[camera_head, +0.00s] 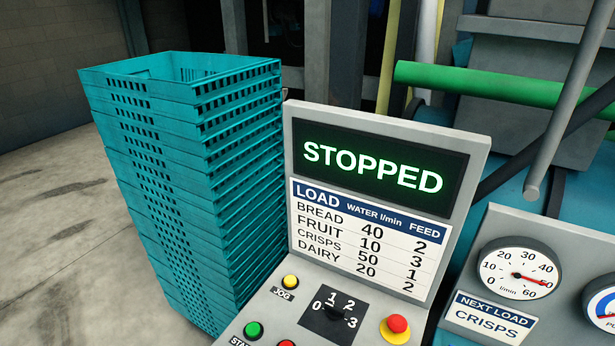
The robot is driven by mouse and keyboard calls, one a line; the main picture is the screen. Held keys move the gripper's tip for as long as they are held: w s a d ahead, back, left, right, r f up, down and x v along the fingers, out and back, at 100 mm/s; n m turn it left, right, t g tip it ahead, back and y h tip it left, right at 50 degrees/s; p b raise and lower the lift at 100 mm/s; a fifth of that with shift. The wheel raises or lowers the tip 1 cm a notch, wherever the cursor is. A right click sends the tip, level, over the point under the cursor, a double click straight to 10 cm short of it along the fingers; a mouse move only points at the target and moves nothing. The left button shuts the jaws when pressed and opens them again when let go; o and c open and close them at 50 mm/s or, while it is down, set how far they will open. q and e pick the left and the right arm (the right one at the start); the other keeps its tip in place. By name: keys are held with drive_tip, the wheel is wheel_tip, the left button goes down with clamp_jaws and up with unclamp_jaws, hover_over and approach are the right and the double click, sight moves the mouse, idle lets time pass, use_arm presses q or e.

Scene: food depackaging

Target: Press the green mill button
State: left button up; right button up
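The green mill button (253,329) sits at the lower left of the grey control panel (240,313), above a partly cut-off label that begins "STA". The display (380,168) on the upright part of the panel reads "STOPPED" in green letters. Neither of my grippers shows in the head view, so their state and their distance from the button are not visible.
A yellow JOG button (290,282), a red button (286,343), a 0–3 selector knob (336,312) and a red-and-yellow stop button (397,324) share the panel. A tall teal crate stack (190,190) stands close at left. A gauge (518,270) is at right.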

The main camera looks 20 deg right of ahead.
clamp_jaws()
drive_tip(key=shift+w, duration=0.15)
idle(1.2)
